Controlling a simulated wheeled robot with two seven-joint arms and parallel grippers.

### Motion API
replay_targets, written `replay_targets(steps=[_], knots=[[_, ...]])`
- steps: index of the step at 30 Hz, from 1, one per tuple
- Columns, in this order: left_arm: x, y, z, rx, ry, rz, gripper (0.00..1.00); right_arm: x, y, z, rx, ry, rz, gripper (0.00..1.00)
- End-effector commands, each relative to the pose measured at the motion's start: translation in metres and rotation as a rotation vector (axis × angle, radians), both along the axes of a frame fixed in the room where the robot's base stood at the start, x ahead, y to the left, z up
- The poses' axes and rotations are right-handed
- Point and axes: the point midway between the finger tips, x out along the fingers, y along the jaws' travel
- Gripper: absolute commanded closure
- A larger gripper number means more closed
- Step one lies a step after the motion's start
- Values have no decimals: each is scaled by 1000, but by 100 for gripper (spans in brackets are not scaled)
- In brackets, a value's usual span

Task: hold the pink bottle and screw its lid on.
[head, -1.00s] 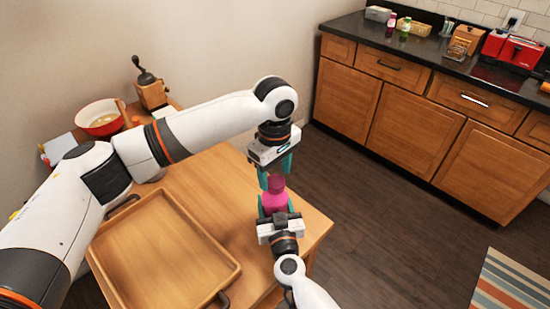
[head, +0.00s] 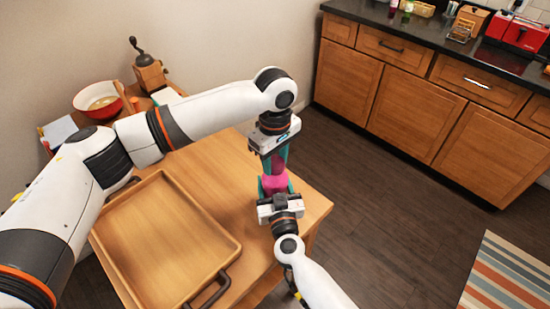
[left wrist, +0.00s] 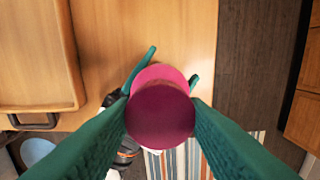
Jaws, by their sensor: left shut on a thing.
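The pink bottle (head: 274,183) is upright near the table's right side, with its darker magenta lid (head: 278,165) at its top. My left gripper (head: 273,164) points down from above and is shut on the lid. In the left wrist view the round lid (left wrist: 160,118) sits between the teal fingers, with the pink bottle (left wrist: 160,74) behind it. My right gripper (head: 275,187) comes from the near side, with its fingers on both sides of the bottle body. Whether the lid is seated on the neck is hidden by the fingers.
A wooden tray (head: 165,235) with dark handles lies on the table, left of the bottle. A red-rimmed bowl (head: 100,98) and a coffee grinder (head: 148,70) stand at the back left. Floor is open to the right, before the wooden cabinets (head: 420,105).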

Motion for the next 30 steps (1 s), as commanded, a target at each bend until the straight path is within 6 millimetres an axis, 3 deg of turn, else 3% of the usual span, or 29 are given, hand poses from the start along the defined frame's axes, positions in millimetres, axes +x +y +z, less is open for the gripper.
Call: replay_targets(steps=[5,30], knots=[[-1,0,-1,-2,2,-264,87,0,0,0,0,0,0,100],[1,1,-2,-1,1,-2224,87,0,0,0,0,1,-1,100]])
